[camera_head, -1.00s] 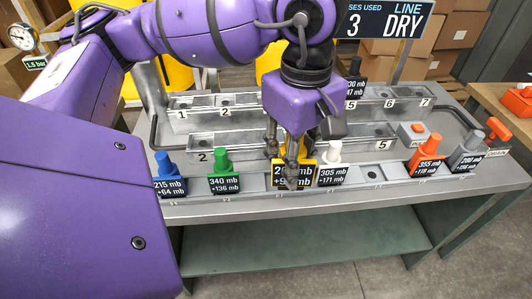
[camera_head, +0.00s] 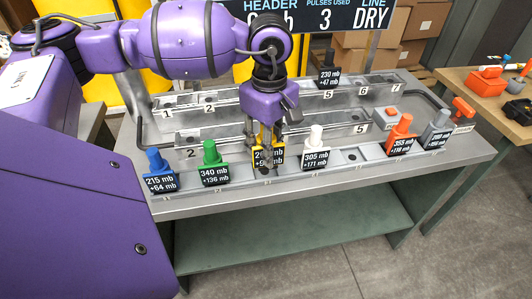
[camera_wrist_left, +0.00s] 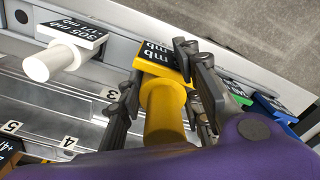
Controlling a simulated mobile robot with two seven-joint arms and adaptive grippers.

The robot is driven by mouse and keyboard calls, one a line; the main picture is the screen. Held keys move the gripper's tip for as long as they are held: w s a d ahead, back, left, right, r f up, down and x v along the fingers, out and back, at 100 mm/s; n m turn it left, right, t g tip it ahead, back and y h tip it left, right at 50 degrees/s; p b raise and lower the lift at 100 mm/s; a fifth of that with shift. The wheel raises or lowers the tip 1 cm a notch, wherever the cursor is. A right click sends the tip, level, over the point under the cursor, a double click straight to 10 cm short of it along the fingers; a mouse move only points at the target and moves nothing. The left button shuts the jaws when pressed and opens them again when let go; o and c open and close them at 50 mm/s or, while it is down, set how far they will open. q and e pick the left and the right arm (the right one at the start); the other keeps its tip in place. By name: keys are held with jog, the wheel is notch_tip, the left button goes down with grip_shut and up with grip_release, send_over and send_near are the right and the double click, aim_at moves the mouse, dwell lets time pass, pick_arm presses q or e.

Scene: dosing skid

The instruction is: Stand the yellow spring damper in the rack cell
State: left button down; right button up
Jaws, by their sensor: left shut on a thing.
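The yellow spring damper (camera_head: 259,158) has a black label, partly covered by the fingers, and is over the front row of the rack between the green and white dampers. My left gripper (camera_head: 268,148) is shut on it from above. It appears slightly raised compared with its neighbours; its lower end is hard to see. In the left wrist view the damper's yellow cylinder (camera_wrist_left: 163,112) and its labelled block lie between the two dark fingers (camera_wrist_left: 165,70). Numbered rack cells (camera_head: 210,107) run behind, in a back row and a middle row. My right gripper is not in view.
Blue (camera_head: 157,168), green (camera_head: 211,153), white (camera_head: 316,135), orange (camera_head: 401,126) and grey (camera_head: 438,121) dampers stand along the front row. A black damper (camera_head: 329,72) stands at back cell 5.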

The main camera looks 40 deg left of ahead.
pick_arm(q)
jog(key=f, duration=0.1)
jog(key=w+a, duration=0.1)
jog(key=f, duration=0.1)
jog(key=shift+w+a+f, duration=0.25)
jog(key=shift+a+f, duration=0.05)
jog(key=shift+a, duration=0.05)
jog(key=shift+w+a+f, duration=0.15)
jog(key=shift+f, duration=1.6)
jog(key=c, duration=1.2)
grip_release()
jog(key=shift+f, duration=0.15)
notch_tip(320, 180, up, 12)
jog(key=shift+r, duration=0.15)
